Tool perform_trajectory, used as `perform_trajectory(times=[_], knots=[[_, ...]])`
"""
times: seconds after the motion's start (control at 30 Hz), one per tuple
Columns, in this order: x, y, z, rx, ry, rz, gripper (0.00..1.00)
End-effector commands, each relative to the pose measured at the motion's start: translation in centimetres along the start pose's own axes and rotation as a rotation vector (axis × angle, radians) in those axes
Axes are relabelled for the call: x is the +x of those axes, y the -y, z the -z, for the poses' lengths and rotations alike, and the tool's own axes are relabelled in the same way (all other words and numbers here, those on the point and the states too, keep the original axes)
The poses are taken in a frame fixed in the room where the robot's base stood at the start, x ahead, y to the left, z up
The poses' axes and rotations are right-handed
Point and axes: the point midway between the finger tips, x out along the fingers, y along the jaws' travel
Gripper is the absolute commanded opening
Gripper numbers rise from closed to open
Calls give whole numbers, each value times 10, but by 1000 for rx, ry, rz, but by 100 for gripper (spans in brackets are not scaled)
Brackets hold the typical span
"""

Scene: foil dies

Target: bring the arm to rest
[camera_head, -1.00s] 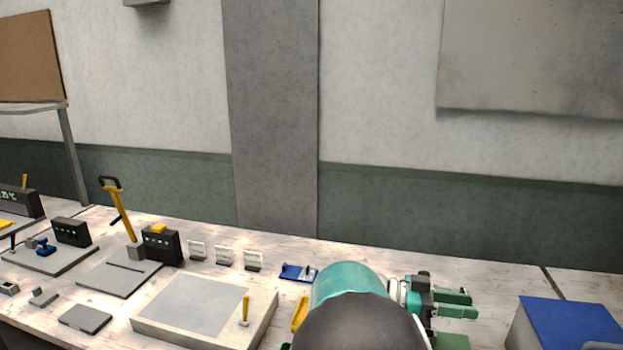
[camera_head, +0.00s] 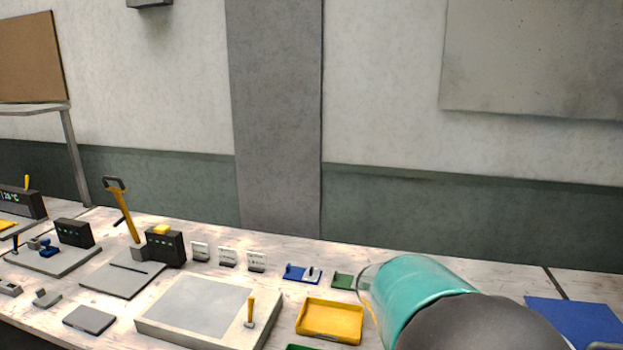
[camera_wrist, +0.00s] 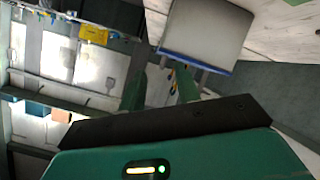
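My arm, with a teal link and a dark joint, reaches across the lower right of the head view, and its end is out of that picture. My gripper (camera_wrist: 160,78) shows in the wrist view as two green fingers set apart, with nothing held between them. A pale box with a blue edge (camera_wrist: 205,35) lies beyond the fingertips in the wrist view. A blue-topped block (camera_head: 577,322) stands at the right of the bench in the head view, partly hidden by my arm.
The bench (camera_head: 215,312) holds a grey plate with a yellow lever (camera_head: 250,312), a yellow tray (camera_head: 330,321), a blue holder (camera_head: 302,273), a green holder (camera_head: 342,281), small white cards (camera_head: 228,257) and a yellow-handled press (camera_head: 122,215). A wall stands behind.

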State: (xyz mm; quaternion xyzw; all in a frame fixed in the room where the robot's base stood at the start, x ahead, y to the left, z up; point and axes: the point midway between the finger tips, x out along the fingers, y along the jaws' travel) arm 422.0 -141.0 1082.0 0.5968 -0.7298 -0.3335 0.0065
Motion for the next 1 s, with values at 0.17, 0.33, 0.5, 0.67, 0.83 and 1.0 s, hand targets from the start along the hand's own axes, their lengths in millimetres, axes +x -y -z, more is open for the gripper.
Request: perform_trajectory(times=[0.17, 0.33, 0.5, 0.67, 0.83, 1.0], knots=[[10, -17, -25, -190, 209, 138, 33], [4, -36, -49, -376, 369, 343, 33], [-11, -56, -68, -528, 453, 581, 33], [-30, -77, -80, -639, 459, 816, 33], [-53, -100, -89, -725, 387, 1057, 33], [-76, -122, -96, -782, 242, 1262, 33]])
